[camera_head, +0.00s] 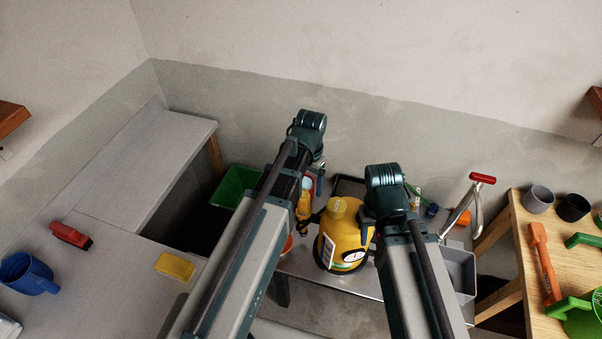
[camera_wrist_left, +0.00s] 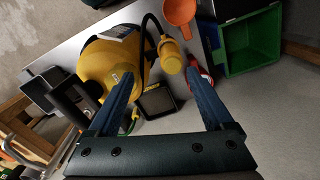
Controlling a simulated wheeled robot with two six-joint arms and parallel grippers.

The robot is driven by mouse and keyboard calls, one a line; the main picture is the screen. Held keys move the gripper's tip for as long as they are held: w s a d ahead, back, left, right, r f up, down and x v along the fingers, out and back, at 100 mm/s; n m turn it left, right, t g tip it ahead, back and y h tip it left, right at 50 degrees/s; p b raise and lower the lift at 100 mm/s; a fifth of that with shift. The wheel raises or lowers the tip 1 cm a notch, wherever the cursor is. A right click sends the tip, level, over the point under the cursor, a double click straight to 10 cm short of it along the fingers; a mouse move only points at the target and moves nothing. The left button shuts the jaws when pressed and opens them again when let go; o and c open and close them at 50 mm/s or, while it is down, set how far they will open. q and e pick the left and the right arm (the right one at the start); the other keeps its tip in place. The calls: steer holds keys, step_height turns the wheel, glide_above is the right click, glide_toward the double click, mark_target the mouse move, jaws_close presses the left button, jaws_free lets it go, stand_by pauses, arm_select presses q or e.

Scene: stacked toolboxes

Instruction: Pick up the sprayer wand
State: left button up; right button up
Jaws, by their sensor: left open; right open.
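The sprayer is a yellow tank (camera_head: 343,236) with a round gauge and a label, upright on the metal table. In the left wrist view the tank (camera_wrist_left: 108,60) has a black hose looping to the yellow sprayer wand (camera_wrist_left: 171,56). The wand (camera_head: 303,206) shows partly in the head view, left of the tank. My left gripper (camera_wrist_left: 160,74) is open, with the wand just beyond and between its fingertips, not gripped. My right gripper (camera_head: 370,214) is mostly hidden behind its own wrist, close to the tank's right side; whether it touches cannot be told.
A green bin (camera_head: 236,187) stands left of the table. An orange funnel (camera_wrist_left: 180,14) lies near the wand. A grey bin (camera_head: 458,270) and a red-handled metal tool (camera_head: 470,204) are to the right. A wooden table (camera_head: 520,250) with mugs and tools stands far right.

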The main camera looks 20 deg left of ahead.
mark_target(303, 204)
arm_select(q)
steer(key=shift+w+a+r, duration=0.1)
steer(key=shift+w+a, duration=0.7)
steer(key=shift+a, duration=0.15)
step_height(303, 204, down, 14)
steer(key=b, duration=1.3)
steer(key=shift+b, duration=0.4)
steer(key=shift+r, duration=0.1)
jaws_close()
